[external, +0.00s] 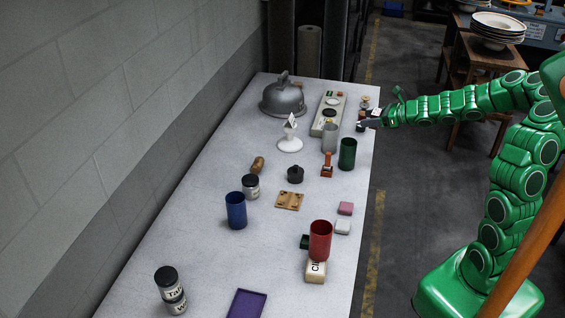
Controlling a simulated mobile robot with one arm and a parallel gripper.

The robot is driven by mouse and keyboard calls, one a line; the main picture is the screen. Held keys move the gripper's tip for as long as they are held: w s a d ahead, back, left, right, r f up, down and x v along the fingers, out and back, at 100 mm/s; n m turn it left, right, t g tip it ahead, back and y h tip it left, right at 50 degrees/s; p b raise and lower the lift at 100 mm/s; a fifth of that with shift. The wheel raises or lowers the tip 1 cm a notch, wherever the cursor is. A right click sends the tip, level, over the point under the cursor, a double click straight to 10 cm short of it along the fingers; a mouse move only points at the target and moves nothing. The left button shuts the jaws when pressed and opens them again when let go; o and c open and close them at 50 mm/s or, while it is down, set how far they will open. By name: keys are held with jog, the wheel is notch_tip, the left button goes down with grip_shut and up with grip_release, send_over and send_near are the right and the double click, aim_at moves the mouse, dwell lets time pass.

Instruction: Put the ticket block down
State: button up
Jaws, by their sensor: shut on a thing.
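My green arm reaches in from the right, and my gripper (368,124) is over the right edge of the grey table (200,270), towards its far end. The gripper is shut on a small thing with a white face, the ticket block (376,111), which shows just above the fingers. It is too small and partly hidden to tell its exact tilt or whether it touches the table.
Close to the gripper stand a grey cup (329,138), a green cup (347,154) and a long pale tray (326,115). A grey dome (283,97) and a white stand (290,143) are further left. Bare tabletop lies left of the blue cup (236,211).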

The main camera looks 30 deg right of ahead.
jog(key=a+n+g+y, duration=0.3)
jog(key=a, duration=1)
jog(key=n+g+y, duration=0.2)
jog(key=n+g, duration=0.1)
send_over(319, 192)
jog(key=shift+f, duration=8.9)
jog(key=o, duration=1.1)
jog(key=shift+f, duration=0.1)
jog(key=shift+c, duration=0.2)
jog(key=shift+s+d+r, duration=0.1)
jog(key=shift+d+r, duration=0.2)
jog(key=shift+d, duration=0.1)
jog(key=shift+v, duration=5.5)
